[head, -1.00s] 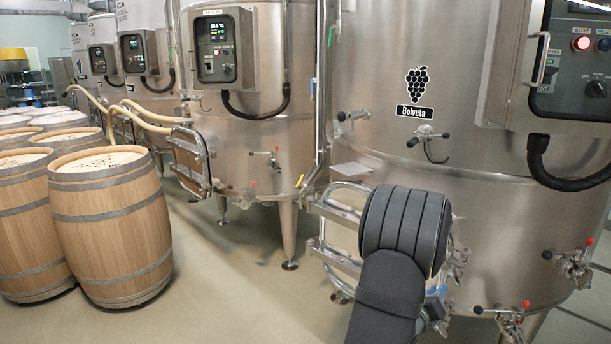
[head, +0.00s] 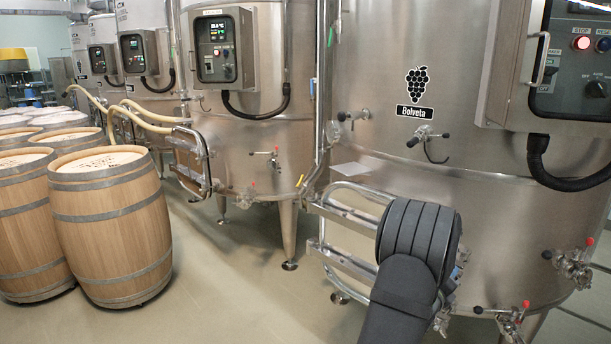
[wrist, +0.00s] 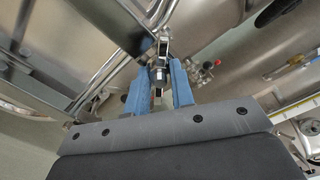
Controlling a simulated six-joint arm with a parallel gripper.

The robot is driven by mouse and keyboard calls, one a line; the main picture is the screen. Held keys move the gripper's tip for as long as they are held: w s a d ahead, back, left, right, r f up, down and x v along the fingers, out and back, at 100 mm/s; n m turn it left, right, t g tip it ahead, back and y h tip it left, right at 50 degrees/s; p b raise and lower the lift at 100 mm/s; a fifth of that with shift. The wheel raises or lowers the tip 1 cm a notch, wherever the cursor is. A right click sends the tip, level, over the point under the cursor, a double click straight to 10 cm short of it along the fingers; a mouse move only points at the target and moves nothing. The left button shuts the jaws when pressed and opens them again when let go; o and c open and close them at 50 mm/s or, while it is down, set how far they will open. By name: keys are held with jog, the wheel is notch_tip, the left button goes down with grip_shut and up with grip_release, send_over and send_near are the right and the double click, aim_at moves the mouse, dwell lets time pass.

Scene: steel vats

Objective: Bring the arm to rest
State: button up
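My gripper (wrist: 159,74) shows in the wrist view with its two blue fingers apart. A metal fitting shows in the gap between the fingers; it looks to lie beyond them, and I see no grip on it. In the head view the gripper is mostly hidden behind my dark arm, low in front of the right steel vat (head: 390,60). Only a little blue shows at the arm's right side, near the valves on the vat's lower wall.
A tubular metal door frame (head: 345,262) juts from the vat just left of my arm. Red-tipped valves (head: 575,265) stick out at lower right. Wooden barrels (head: 112,225) stand at the left. The floor between barrels and vats is clear.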

jog(key=shift+n, duration=1.7)
